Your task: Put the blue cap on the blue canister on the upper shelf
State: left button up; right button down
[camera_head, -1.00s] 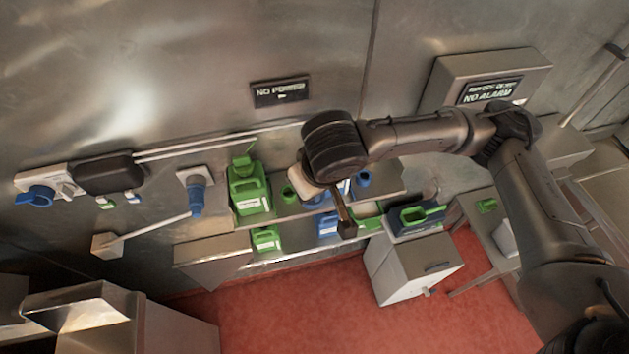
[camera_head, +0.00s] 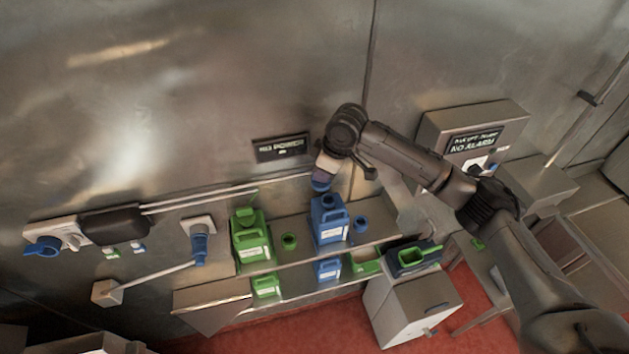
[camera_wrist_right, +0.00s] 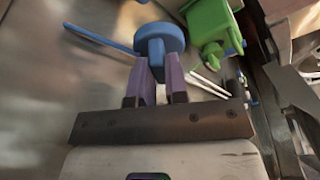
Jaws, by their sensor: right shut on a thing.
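My right gripper (camera_head: 322,176) is shut on the blue cap (camera_head: 321,185), just above the top of the blue canister (camera_head: 327,232). In the right wrist view, the gripper's purple fingers (camera_wrist_right: 154,82) pinch the stem of the round blue cap (camera_wrist_right: 160,37). The blue canister stands upright on the upper shelf (camera_head: 305,244), with a white label on its front. My left gripper is not in view.
A smaller green canister (camera_head: 265,287) and blue canister (camera_head: 327,270) are below. The wall is close behind.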

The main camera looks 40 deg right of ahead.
jog(key=n, duration=0.1)
jog(key=d+n, duration=0.1)
jog(key=n, duration=0.1)
jog(key=shift+w+d+f+g+y, duration=0.2)
jog(key=shift+w+d+g+y, duration=0.1)
jog(key=shift+d+g, duration=0.1)
jog(key=f+n+g, duration=0.1)
jog(key=f+n, duration=0.1)
jog(key=n, duration=0.1)
jog(key=d+f+n, duration=0.1)
jog(key=n, duration=0.2)
jog(key=f+n+g+b, duration=0.1)
jog(key=f+n, duration=0.1)
jog(key=n, duration=0.2)
jog(key=shift+d+f+g+y, duration=0.25)
jog(key=shift+f+g+y, duration=0.05)
jog(key=shift+y, duration=0.1)
jog(key=shift+f+b, duration=0.35)
jog(key=shift+r, duration=0.1)
jog(key=shift+w+f, duration=0.1)
jog(key=shift+f, duration=0.15)
jog(key=shift+p, duration=0.5)
